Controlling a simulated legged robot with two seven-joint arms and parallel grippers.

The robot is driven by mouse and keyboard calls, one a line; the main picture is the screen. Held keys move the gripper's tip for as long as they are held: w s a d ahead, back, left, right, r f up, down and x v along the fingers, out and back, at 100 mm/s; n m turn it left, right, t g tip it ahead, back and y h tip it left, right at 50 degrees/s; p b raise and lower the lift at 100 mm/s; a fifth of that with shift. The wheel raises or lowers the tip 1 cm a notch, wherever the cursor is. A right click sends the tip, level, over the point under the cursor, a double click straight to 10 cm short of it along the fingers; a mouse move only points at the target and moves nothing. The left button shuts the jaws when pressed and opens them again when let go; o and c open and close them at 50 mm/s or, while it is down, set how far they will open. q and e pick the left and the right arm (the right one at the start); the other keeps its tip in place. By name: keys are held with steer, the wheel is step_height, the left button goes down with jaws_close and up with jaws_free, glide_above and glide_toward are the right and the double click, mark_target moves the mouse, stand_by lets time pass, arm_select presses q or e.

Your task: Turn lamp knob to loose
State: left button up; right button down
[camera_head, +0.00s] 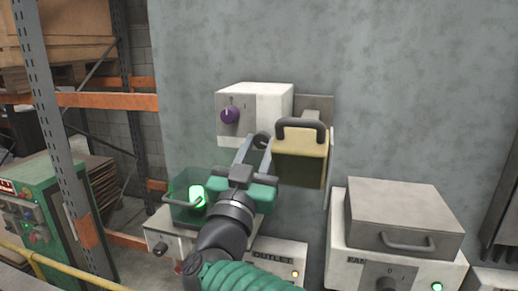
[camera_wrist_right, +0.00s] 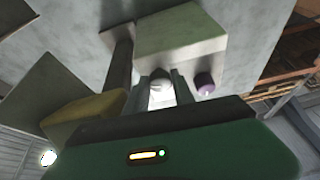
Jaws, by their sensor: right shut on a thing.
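A white box (camera_head: 268,105) is fixed on the grey wall, with a purple knob (camera_head: 230,115) on its front. A dark round knob (camera_head: 262,139) sits to the right of it, low on the box. My right gripper (camera_head: 258,145) is shut on this dark knob; in the right wrist view its fingers (camera_wrist_right: 160,92) stand either side of a greyish round knob (camera_wrist_right: 160,78). The purple knob (camera_wrist_right: 204,84) is apart from the fingers there. I cannot read a lamp label. My left gripper is not in view.
A yellowish box with a dark handle (camera_head: 300,145) is close right of my gripper. Below are a green-lit clear cover (camera_head: 190,197), an OUTLET box (camera_head: 275,252) and a FAN box (camera_head: 385,262). An orange rack (camera_head: 110,100) stands left.

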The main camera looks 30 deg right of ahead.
steer(key=c, duration=1.4)
jaws_free()
steer(key=shift+r, duration=0.25)
steer(key=shift+o, duration=1.7)
steer(key=shift+w+f, duration=0.2)
steer(key=shift+s, duration=0.1)
